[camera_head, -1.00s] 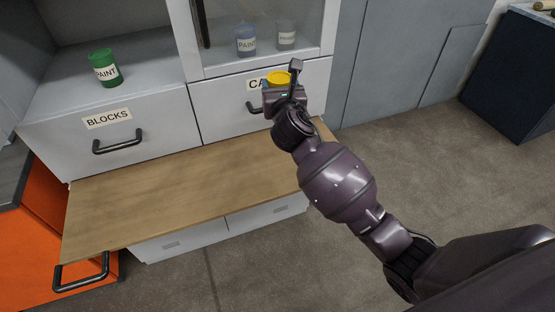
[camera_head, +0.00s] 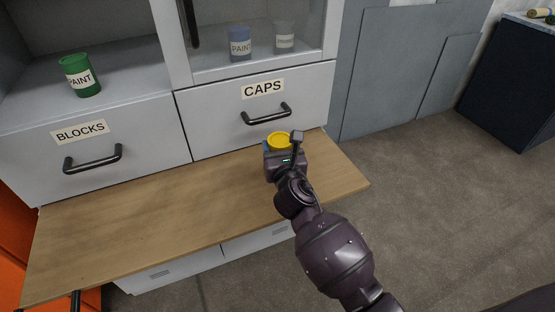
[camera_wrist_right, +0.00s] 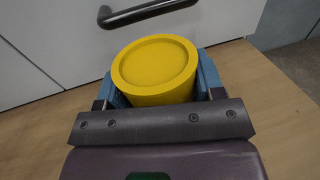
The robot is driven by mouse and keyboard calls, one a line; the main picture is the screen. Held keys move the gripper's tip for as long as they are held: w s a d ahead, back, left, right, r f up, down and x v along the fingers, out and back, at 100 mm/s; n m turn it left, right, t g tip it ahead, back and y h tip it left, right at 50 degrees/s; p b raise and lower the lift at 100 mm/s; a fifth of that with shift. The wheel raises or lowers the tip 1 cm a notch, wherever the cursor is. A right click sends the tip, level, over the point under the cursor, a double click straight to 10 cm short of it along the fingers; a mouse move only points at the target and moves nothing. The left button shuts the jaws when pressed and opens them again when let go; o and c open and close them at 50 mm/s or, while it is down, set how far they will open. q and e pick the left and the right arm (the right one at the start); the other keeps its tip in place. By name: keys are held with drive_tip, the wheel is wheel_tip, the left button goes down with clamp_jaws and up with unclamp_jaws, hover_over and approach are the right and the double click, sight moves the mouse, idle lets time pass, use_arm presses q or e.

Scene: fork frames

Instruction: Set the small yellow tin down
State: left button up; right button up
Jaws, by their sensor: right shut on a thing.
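The small yellow tin (camera_head: 279,138) is at the back right of the wooden worktop (camera_head: 150,222), in front of the CAPS drawer. My right gripper (camera_head: 281,148) is shut on it. In the right wrist view the yellow tin (camera_wrist_right: 155,68) stands between the two blue fingers of the right gripper (camera_wrist_right: 157,82), with its round lid facing the camera. Its base is hidden behind the gripper, so I cannot tell whether it touches the wood. My left gripper is not in view.
The CAPS drawer (camera_head: 230,120) and its black handle (camera_head: 266,114) are just behind the tin. The BLOCKS drawer (camera_head: 110,160) is to the left. A green paint tin (camera_head: 80,77) stands on the shelf above. The worktop's left and middle are clear.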

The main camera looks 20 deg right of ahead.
wheel_tip(320, 180, down, 4)
drive_tip(key=shift+s+r+b, duration=0.1)
drive_tip(key=shift+b, duration=0.8)
drive_tip(key=shift+f, duration=0.35)
drive_tip(key=shift+r, duration=0.3)
drive_tip(key=shift+f, duration=0.2)
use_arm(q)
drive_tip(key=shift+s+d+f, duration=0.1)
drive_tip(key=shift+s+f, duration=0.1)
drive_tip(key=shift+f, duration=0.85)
use_arm(e)
drive_tip(key=o, duration=1.1)
drive_tip(key=shift+r, duration=0.1)
